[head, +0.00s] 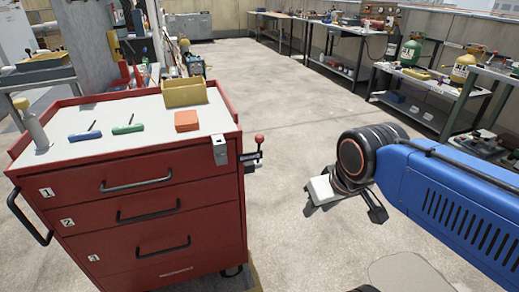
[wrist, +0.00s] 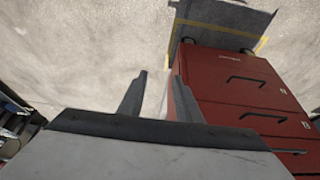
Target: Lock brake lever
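The brake lever (head: 259,141) has a red ball knob on a short, upright stem. It stands on a dark bracket (head: 251,158) at the right side of the red tool cart (head: 150,215). My gripper (head: 343,210) is to the right of the lever in the head view, apart from it, with bare floor between. In the wrist view my gripper (wrist: 157,90) shows two dark fingers spread apart with nothing held between them. The cart (wrist: 240,75) lies beside the right finger in that view. I cannot make out the lever in the wrist view.
Workbenches with gas cylinders (head: 463,67) line the right. The concrete floor (head: 285,100) between is clear.

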